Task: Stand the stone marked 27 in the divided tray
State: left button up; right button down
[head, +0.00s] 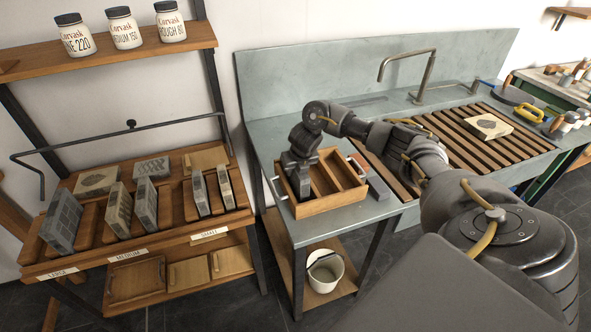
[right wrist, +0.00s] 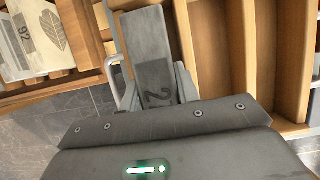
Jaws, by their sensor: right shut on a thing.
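The divided wooden tray (head: 333,205) stands on the near left end of the grey sink counter, with several slots side by side. My right gripper (head: 300,168) is over its leftmost slot, pointing down and shut on a grey stone. In the right wrist view the stone (right wrist: 145,32) is between the fingers, with a wooden divider close on its right. The other slots look empty. My left gripper is out of view.
A rack (head: 150,255) at the left holds several upright grey stones. A pale stone (head: 488,127) lies on the slatted board (head: 455,150) by the tap. A bucket (head: 325,272) stands under the counter.

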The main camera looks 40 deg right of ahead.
jog(key=shift+w+f, duration=0.1)
dwell(0.3)
jog(key=c, duration=0.9)
grip_release()
jog(key=shift+c, duration=0.2)
jog(key=shift+s+f, duration=0.25)
notch_tip(320, 180, up, 9)
jog(key=p, duration=0.7)
jog(key=shift+r, duration=0.2)
